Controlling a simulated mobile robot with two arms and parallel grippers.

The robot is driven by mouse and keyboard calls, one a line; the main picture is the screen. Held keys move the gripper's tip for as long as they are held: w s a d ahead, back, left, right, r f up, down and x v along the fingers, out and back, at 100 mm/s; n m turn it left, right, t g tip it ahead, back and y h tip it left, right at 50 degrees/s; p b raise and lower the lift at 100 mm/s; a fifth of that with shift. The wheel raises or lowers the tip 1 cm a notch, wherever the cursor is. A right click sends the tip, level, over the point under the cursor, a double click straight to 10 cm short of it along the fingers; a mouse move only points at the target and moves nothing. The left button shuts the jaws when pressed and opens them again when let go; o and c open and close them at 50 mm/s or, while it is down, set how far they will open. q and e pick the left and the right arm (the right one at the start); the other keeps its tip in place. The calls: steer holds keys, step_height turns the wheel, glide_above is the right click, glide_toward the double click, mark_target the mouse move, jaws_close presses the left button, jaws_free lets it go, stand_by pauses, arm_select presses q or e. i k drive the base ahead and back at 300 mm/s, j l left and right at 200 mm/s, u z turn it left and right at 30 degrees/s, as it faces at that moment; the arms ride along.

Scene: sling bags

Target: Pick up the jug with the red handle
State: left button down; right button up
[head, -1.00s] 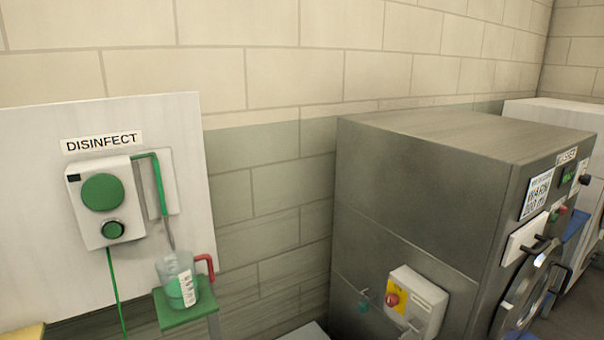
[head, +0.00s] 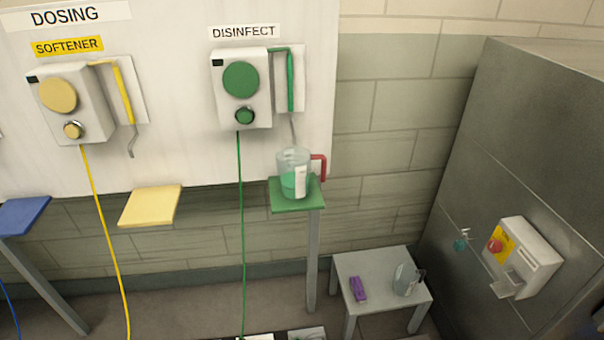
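The jug with the red handle (head: 292,183) stands upright on a small green shelf (head: 297,205) under the DISINFECT dispenser (head: 241,90). It is clear, holds green liquid and has a white label on its front. Its red handle (head: 321,168) points to the right. A thin spout comes down from the dispenser to the jug's top; I cannot tell whether it reaches inside. Neither of my grippers shows in the head view.
A low grey table (head: 372,264) holds a purple object (head: 358,288) and another clear jug (head: 405,279) with a dark handle. A yellow shelf (head: 150,206) and a blue shelf (head: 24,214) are empty at left. A large grey machine (head: 500,150) stands at right. Hoses hang in front of the wall.

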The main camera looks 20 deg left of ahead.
mark_target(293, 162)
steer(key=k+z, duration=0.45)
steer(key=k+l+z, duration=0.15)
steer(key=k+z, duration=0.35)
steer(key=u, duration=1.45)
